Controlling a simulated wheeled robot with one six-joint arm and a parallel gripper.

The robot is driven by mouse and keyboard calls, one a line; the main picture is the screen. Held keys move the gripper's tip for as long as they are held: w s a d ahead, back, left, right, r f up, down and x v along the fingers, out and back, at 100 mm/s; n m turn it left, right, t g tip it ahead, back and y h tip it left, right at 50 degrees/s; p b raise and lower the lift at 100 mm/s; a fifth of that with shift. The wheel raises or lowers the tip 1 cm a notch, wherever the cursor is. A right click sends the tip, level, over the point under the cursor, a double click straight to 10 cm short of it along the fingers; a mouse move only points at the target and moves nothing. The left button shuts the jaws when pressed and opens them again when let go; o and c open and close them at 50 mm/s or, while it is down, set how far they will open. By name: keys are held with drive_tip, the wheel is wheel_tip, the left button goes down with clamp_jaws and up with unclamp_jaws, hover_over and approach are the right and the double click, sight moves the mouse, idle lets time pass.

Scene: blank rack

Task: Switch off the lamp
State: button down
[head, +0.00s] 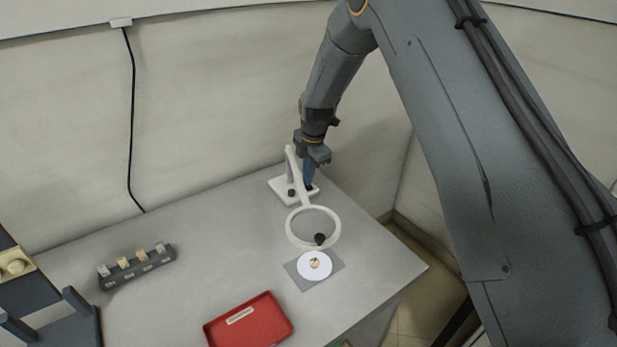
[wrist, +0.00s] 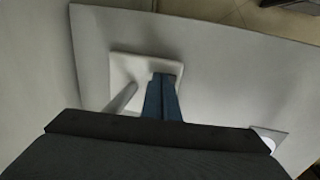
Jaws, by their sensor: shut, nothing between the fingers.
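The lamp is a white magnifier-type lamp with a ring head (head: 291,228) on an arm that rises from a square white base (head: 281,187). A dark knob (head: 291,193) sits on the base, and another dark knob (head: 320,239) is on the ring's near edge. My gripper (head: 309,186) is shut and empty, pointing down over the right part of the base, right of the lamp's post. In the wrist view the blue fingers (wrist: 161,98) are together over the white base (wrist: 122,68). I cannot tell whether they touch it. The fingers hide part of the base.
A white disc (head: 314,266) with a small tan piece lies on a grey mat (head: 335,268) below the ring. A red tray (head: 280,318) is at the front. A dark rack (head: 140,268) with several small blocks stands at left. The table's right edge (head: 404,289) is close by.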

sight(311, 187)
drive_tip(key=shift+w+a+f+b, duration=0.15)
drive_tip(key=shift+f+b, duration=0.4)
drive_tip(key=shift+b, duration=0.3)
drive_tip(key=shift+r, duration=0.1)
drive_tip(key=shift+s, duration=0.2)
drive_tip(key=shift+s+d+f+p, duration=0.2)
drive_tip(key=shift+s+d+p, duration=0.35)
drive_tip(key=shift+s+d, duration=0.1)
wheel_tip(311, 187, up, 6)
drive_tip(key=shift+w+p, duration=0.15)
drive_tip(key=shift+p, duration=0.7)
wheel_tip(311, 187, up, 9)
drive_tip(key=s+b, duration=0.1)
drive_tip(key=b, duration=0.2)
drive_tip(key=shift+d, duration=0.3)
